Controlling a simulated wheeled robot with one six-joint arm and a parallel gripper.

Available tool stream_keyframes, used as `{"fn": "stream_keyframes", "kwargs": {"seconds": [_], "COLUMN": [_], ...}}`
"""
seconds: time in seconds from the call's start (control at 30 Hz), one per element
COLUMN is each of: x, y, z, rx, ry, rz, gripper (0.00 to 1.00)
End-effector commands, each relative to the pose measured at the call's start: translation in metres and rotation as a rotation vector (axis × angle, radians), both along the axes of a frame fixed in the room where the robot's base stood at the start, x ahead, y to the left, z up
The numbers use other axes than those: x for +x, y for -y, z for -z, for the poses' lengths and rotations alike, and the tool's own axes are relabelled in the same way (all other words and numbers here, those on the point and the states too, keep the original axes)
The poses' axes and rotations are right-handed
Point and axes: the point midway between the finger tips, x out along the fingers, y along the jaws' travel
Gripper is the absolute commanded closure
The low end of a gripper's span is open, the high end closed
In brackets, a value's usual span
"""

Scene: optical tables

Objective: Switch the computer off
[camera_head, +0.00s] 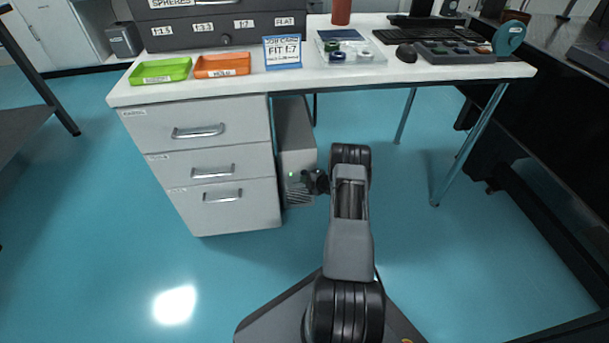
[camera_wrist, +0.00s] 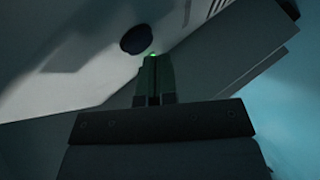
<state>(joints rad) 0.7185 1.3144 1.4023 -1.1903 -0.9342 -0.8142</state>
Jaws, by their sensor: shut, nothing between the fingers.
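The computer (camera_head: 297,158) is a grey tower on the floor under the desk, just right of the drawer unit. A small green light (camera_head: 291,174) glows on its front. My gripper (camera_head: 308,184) is shut and empty, close in front of the tower's front face. In the wrist view the two closed fingers (camera_wrist: 154,78) point at the pale front panel (camera_wrist: 75,75). The green light (camera_wrist: 152,54) shows right at their tips. A dark round spot (camera_wrist: 138,38) is on the panel just beyond. I cannot tell whether the fingertips touch the panel.
The white desk (camera_head: 420,70) stands above, with a drawer unit (camera_head: 215,160) left of the tower. The floor right of my arm is free up to the desk leg (camera_head: 465,150).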

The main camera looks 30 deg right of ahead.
Motion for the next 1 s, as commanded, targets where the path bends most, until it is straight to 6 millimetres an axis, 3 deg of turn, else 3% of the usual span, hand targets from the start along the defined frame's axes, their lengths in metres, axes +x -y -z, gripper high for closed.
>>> {"fn": "stream_keyframes", "kwargs": {"seconds": [1.0], "x": [0.0085], "y": [0.0035], "z": [-0.0004], "rx": [0.000], "ry": [0.001], "rz": [0.000], "gripper": [1.00]}}
